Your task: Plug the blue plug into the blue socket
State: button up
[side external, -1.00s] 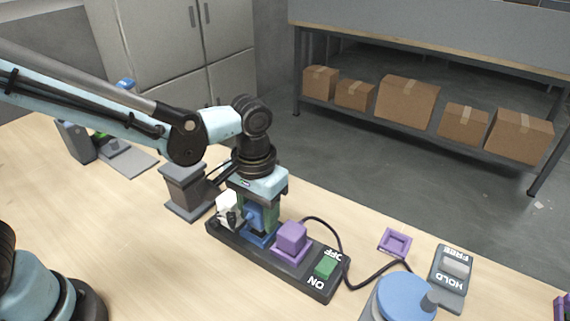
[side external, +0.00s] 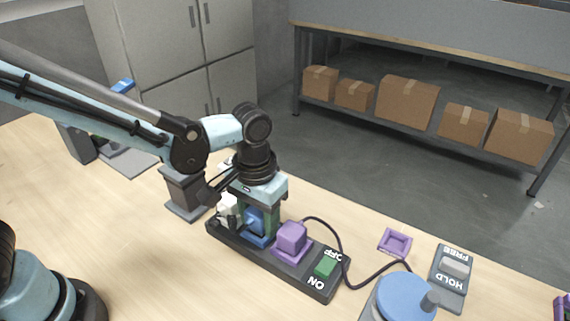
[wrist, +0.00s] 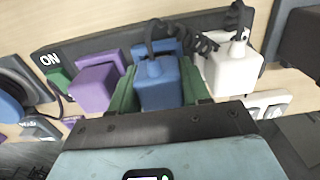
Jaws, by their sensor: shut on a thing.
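The blue plug (wrist: 157,84) is gripped between the green fingers of my gripper (wrist: 160,92), one on each side of it. In the side view, the blue plug (side external: 253,221) is partly covered by my gripper (side external: 259,216), which is over the black power strip (side external: 310,280). The blue socket (side external: 258,240) is on the strip at the plug's lower end. In the wrist view, part of the blue socket (wrist: 150,50) shows behind the plug. How deep the plug sits is hidden.
A purple plug (side external: 291,238) sits beside the blue one, and a white plug (wrist: 232,70) is on its other side. A green switch (side external: 326,265) is at the strip's near end. A hold switch (side external: 455,268), purple frame (side external: 395,242) and blue-topped round device (side external: 405,296) stand to the right.

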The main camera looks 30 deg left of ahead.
jog(key=o, duration=1)
jog(key=shift+c, duration=0.2)
jog(key=shift+o, duration=0.4)
jog(key=shift+d, duration=0.15)
jog(key=shift+c, duration=1.4)
jog(key=shift+o, duration=0.4)
jog(key=shift+a, duration=0.3)
jog(key=shift+c, duration=0.2)
jog(key=shift+o, duration=0.2)
